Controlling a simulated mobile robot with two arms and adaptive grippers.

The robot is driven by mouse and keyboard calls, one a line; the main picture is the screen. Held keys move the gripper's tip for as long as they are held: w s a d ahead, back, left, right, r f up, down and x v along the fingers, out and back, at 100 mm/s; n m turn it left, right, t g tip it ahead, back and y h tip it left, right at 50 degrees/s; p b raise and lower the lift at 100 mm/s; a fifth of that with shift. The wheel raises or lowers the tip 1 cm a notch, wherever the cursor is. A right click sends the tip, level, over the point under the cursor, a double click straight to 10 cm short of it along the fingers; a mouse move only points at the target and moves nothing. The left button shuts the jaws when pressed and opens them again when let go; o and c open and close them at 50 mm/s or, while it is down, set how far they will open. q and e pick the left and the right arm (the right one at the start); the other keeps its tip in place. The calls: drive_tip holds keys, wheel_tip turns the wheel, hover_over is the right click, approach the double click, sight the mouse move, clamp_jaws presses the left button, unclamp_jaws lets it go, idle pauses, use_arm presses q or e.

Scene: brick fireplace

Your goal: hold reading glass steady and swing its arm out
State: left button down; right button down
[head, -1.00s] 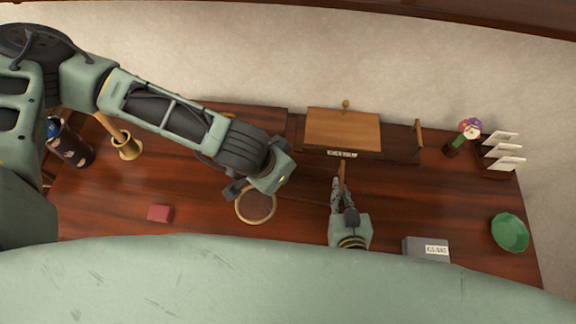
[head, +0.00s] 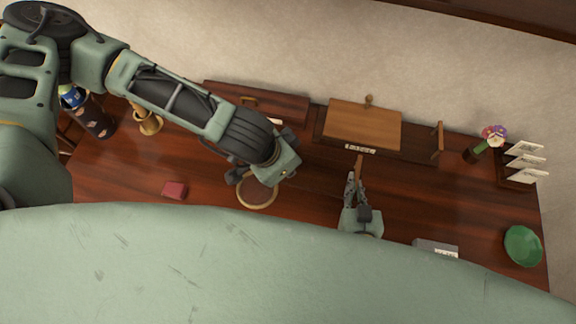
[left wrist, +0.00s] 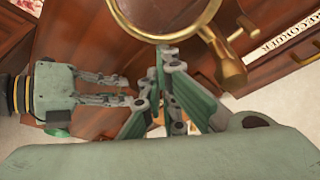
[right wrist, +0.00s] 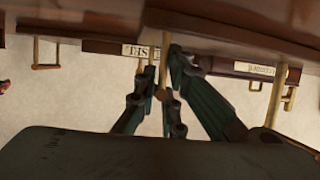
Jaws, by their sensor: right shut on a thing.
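The round reading glass (head: 257,193) has a brass rim and lies below my left wrist in the head view. In the left wrist view its rim (left wrist: 228,72) and a brass fitting fill the top. My left gripper (left wrist: 167,52) has its fingertips close together at the lower rim. Whether they pinch it is unclear. My right gripper (head: 353,180) is shut on a narrow wooden or brass bar (head: 359,162) below the labelled wooden box front. The bar (right wrist: 164,66) also shows between the fingers in the right wrist view. Any arm joining bar and glass is hidden.
A wooden flap (head: 362,122) stands at the back of the desk, with another bar (head: 438,140) to its right. A red box (head: 174,190), brass pot (head: 147,121), green bowl (head: 523,246), grey labelled box (head: 436,246) and card rack (head: 519,178) stand around. The desk's right middle is clear.

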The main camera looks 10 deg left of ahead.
use_arm(q)
drive_tip(key=w+d, duration=0.3)
drive_tip(key=v, duration=1)
drive_tip(key=shift+a, duration=0.2)
use_arm(e)
drive_tip(key=c, duration=1.8)
unclamp_jaws()
drive_tip(key=shift+o, duration=0.2)
